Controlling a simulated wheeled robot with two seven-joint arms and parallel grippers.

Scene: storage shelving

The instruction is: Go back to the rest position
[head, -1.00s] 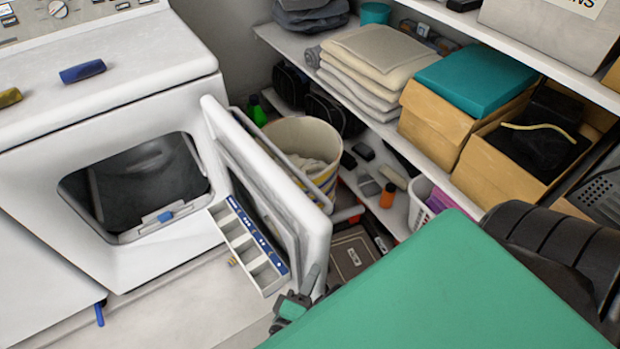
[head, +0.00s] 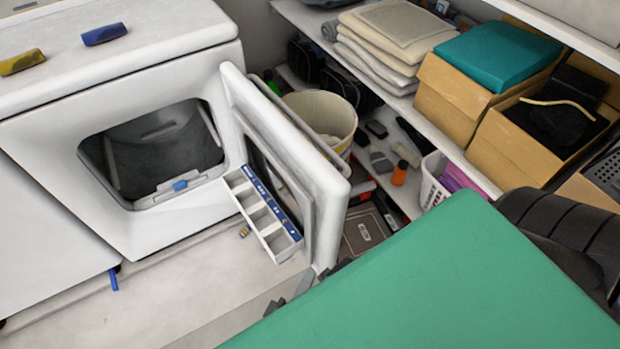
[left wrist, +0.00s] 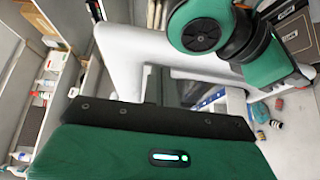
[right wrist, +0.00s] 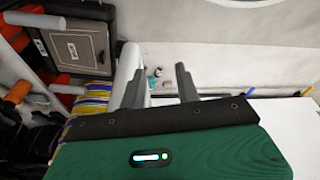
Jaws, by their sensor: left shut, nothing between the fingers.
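In the left wrist view my left gripper (left wrist: 172,88) is shut and empty, in front of the white machine door (left wrist: 125,55). In the right wrist view my right gripper (right wrist: 160,85) has its two grey fingers apart, with nothing between them, above the pale floor. In the head view only small grey gripper parts show low in the middle, beside the lower edge of the open door (head: 325,215); my large green arm part covers the rest. I cannot tell clearly which gripper those parts belong to.
The white machine (head: 180,50) stands at left with its door open and a compartment tray (head: 262,215) at the door. A bucket (head: 320,115) and shelves with boxes (head: 455,95) and folded towels (head: 385,35) are behind.

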